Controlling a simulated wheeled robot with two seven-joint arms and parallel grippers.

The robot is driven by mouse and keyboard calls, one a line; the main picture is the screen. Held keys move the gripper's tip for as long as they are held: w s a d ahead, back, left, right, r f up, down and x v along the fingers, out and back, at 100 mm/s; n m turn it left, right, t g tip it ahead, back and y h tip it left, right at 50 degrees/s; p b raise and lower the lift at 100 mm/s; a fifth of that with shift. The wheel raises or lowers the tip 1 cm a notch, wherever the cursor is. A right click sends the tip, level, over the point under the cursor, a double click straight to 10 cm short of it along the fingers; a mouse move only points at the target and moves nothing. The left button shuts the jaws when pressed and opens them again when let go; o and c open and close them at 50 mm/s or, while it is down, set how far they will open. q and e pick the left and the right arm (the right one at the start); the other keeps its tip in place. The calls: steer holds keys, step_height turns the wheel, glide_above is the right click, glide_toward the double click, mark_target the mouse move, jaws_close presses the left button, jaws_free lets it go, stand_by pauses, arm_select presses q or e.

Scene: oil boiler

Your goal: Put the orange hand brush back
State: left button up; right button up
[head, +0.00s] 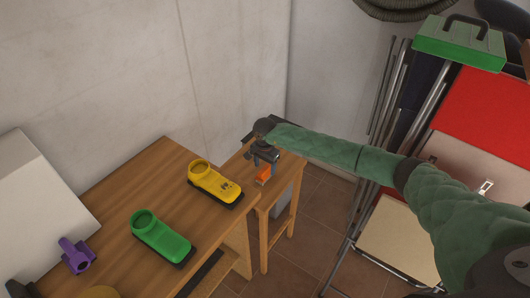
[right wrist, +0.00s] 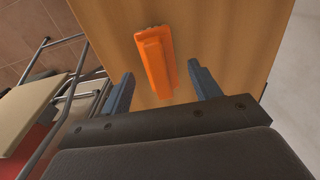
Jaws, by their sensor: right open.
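The orange hand brush (head: 263,176) lies on a small wooden side table (head: 263,199) in the head view, right under my right gripper (head: 263,160). In the right wrist view the orange brush (right wrist: 156,60) lies on the wooden top (right wrist: 215,30), ahead of and between the two blue-grey fingers of the right gripper (right wrist: 163,88). The fingers are apart, with nothing held between them. I cannot tell their exact height above the top. My left gripper is not in view.
A larger wooden table (head: 130,190) holds a yellow brush-like tool (head: 215,184), a green one (head: 160,238) and a purple piece (head: 77,256). Folded chairs (head: 400,240) stand at right, with a green toolbox (head: 460,45) above. Walls close off the back.

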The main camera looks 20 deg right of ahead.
mark_target(265, 168)
step_height(265, 168, up, 8)
steer(key=b, duration=0.2)
steer(key=shift+f+b, duration=0.15)
steer(key=shift+b, duration=0.2)
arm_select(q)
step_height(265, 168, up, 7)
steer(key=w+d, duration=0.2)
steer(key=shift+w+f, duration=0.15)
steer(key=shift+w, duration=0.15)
arm_select(e)
steer(key=shift+r, duration=0.7)
